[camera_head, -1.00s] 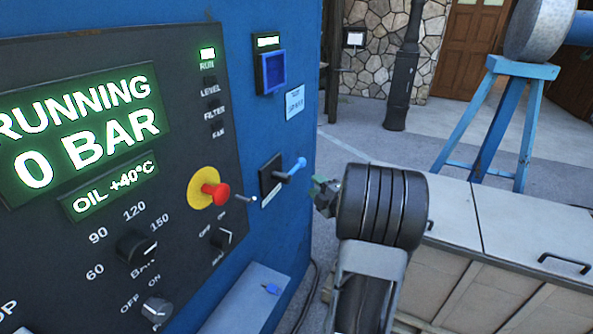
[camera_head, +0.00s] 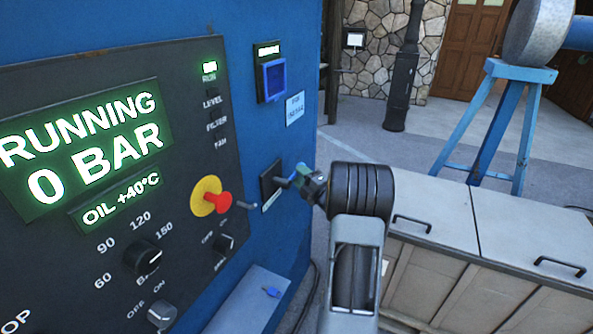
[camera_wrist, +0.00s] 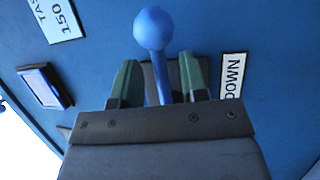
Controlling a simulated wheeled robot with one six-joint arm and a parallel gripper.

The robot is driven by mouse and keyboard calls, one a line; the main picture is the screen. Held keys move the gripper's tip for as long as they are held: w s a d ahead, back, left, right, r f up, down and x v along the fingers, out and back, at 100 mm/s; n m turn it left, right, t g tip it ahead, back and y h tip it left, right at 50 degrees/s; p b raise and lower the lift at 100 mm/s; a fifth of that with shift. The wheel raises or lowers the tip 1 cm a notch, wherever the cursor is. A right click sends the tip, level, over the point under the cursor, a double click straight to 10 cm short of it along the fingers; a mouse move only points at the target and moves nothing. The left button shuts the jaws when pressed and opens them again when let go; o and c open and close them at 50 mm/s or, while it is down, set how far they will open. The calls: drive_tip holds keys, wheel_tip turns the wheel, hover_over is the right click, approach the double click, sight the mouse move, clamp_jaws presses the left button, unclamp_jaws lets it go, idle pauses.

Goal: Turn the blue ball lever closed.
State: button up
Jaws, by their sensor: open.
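The blue ball lever (camera_wrist: 153,29) stands out from a dark plate on the blue cabinet wall. The fingers are open, with a gap visible on both sides of the stem. In the head view my gripper (camera_head: 307,182) is at the lever, and only a short blue part of the lever (camera_head: 283,182) shows beside the dark plate (camera_head: 270,185). The gripper hides the ball there.
The control panel (camera_head: 60,235) reads RUNNING, 0 BAR. A ledge (camera_head: 240,310) lies below. A grey chest (camera_head: 440,205) stands at right.

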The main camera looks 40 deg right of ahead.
drive_tip(key=shift+x, duration=1.1)
drive_tip(key=shift+s+a, duration=0.1)
clamp_jaws()
